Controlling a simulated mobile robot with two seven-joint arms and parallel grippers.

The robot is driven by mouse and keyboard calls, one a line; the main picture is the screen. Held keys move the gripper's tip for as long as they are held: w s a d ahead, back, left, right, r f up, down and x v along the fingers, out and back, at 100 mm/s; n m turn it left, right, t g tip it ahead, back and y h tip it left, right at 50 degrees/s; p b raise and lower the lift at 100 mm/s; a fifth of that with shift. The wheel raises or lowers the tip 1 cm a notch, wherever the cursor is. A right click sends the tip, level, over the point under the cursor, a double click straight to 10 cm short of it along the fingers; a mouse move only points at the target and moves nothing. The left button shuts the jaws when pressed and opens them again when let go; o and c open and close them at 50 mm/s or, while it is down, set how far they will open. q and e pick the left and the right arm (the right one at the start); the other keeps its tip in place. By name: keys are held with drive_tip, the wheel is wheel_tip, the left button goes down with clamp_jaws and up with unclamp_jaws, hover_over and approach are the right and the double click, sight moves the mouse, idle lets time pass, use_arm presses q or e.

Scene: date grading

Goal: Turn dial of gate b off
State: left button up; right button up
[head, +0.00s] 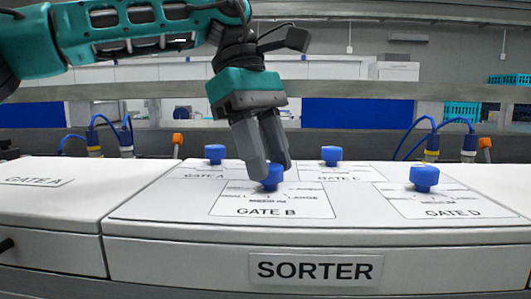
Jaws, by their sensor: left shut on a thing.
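The blue dial of gate B (271,180) stands on the GATE B label plate (235,203) on top of the white sorter box (200,232). My left gripper (270,171) reaches down from above and is shut on this dial, with a grey finger on each side. The fingers hide part of the dial, and I cannot tell which setting it points to. My right gripper does not show.
Other blue dials stand close by: gate A (215,153) behind left, gate D (424,177) at the right, and gate C (331,155) behind right. Blue cables (99,130) rise behind the box. A grey rail (350,142) runs behind it.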

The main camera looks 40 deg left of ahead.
use_arm(q)
drive_tip(key=m+g, duration=0.1)
drive_tip(key=m, duration=0.2)
drive_tip(key=m+g+y, duration=0.1)
drive_tip(key=m, duration=0.1)
drive_tip(key=shift+w+m, duration=0.15)
drive_tip(key=shift+m, duration=0.25)
idle(0.4)
drive_tip(key=o, duration=1)
drive_tip(key=shift+r, duration=0.1)
drive_tip(key=shift+v, duration=3.65)
drive_tip(key=shift+w, duration=0.1)
